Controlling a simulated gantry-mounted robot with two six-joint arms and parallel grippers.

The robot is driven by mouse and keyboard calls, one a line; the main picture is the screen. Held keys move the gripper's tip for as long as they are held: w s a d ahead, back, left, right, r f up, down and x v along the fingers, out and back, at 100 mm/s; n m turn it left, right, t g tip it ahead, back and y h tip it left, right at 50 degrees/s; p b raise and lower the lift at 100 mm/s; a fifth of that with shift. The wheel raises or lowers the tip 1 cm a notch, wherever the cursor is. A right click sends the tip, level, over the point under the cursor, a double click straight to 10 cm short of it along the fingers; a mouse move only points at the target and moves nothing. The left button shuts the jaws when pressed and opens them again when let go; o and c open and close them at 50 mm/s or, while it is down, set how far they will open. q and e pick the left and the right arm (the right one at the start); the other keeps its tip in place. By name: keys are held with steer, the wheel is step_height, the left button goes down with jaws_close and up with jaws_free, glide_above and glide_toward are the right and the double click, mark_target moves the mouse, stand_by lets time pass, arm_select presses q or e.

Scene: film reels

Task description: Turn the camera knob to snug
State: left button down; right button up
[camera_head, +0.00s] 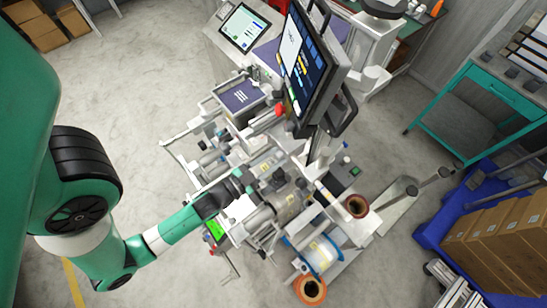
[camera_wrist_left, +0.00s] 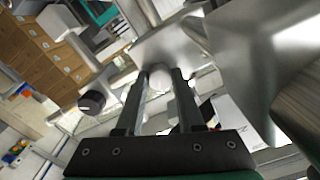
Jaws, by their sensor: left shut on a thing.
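My left arm reaches in from the left in the head view, and its dark gripper (camera_head: 247,180) is at the middle of a grey metal machine (camera_head: 290,207). In the left wrist view the two long dark fingers of that gripper (camera_wrist_left: 160,85) are shut on a small pale rounded part, the camera knob (camera_wrist_left: 160,76). The knob sits between the fingertips, beside a shiny metal body (camera_wrist_left: 185,45). In the head view the knob is too small or hidden to make out. The camera itself cannot be told apart from the machine's other parts. My right gripper is not in view.
A large monitor (camera_head: 306,62) and a tablet (camera_head: 244,28) stand over the machine's back. Reels with orange-brown rims (camera_head: 310,290) are at its front right. A blue pallet (camera_head: 432,236) with cartons lies at right. Grey floor is clear at left.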

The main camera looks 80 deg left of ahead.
arm_select(q)
steer(key=c, duration=0.5)
jaws_free()
steer(key=shift+p+v, duration=0.85)
steer(key=shift+v, duration=2.9)
